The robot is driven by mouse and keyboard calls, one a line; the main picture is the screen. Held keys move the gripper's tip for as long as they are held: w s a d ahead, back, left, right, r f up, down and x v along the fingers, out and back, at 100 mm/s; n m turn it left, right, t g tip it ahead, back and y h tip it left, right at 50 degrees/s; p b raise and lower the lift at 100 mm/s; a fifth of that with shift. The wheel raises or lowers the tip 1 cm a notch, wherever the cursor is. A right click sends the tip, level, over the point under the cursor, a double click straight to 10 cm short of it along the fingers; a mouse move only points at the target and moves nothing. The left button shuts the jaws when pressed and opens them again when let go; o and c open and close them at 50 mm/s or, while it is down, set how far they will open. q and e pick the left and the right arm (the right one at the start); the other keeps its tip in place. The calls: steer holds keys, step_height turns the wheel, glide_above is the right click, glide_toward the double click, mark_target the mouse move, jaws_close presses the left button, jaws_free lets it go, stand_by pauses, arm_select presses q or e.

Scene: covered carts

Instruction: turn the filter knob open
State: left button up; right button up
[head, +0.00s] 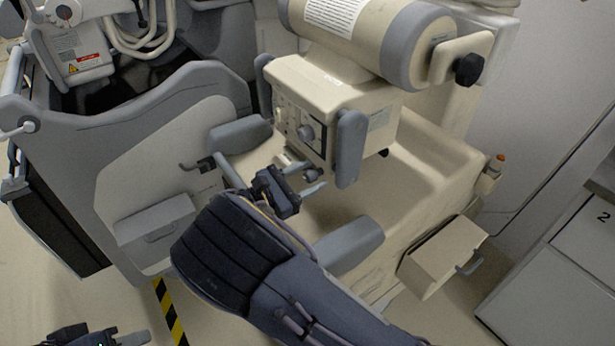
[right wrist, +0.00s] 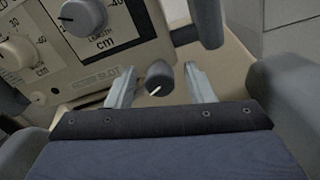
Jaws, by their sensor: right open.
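The filter knob (right wrist: 160,74) is a small dark round knob with a white pointer mark, below the printed "slot" label in the right wrist view. In the head view the knob (head: 312,174) sits under the front of the cream control box (head: 335,95). My right gripper (right wrist: 158,82) is open, with one pale finger on each side of the knob; contact cannot be told. It also shows in the head view (head: 304,177), reaching up from below. My left gripper (head: 120,339) is partly visible at the lower left edge, away from the machine; its jaw opening is unclear.
Larger dials (right wrist: 84,17) are on the panel above the knob. Grey handles (head: 350,148) flank the control box. A grey armrest-like pad (head: 347,245) lies below right of my gripper. A drawer (head: 440,258) stands open at the right.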

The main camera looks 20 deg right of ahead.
steer(key=c, duration=1)
steer(key=shift+r+n+p, duration=0.15)
steer(key=shift+n+p, duration=0.15)
steer(key=shift+p, duration=0.55)
steer(key=n+p, duration=0.6)
steer(key=p, duration=0.3)
steer(key=shift+n, duration=0.3)
steer(key=n+p, duration=0.3)
steer(key=n, duration=0.2)
steer(key=n+p, duration=0.1)
steer(key=n, duration=0.1)
steer(key=n+p, duration=0.1)
steer(key=shift+f+n, duration=0.25)
steer(key=shift+n, duration=0.05)
steer(key=shift+f, duration=0.1)
steer(key=o, duration=1)
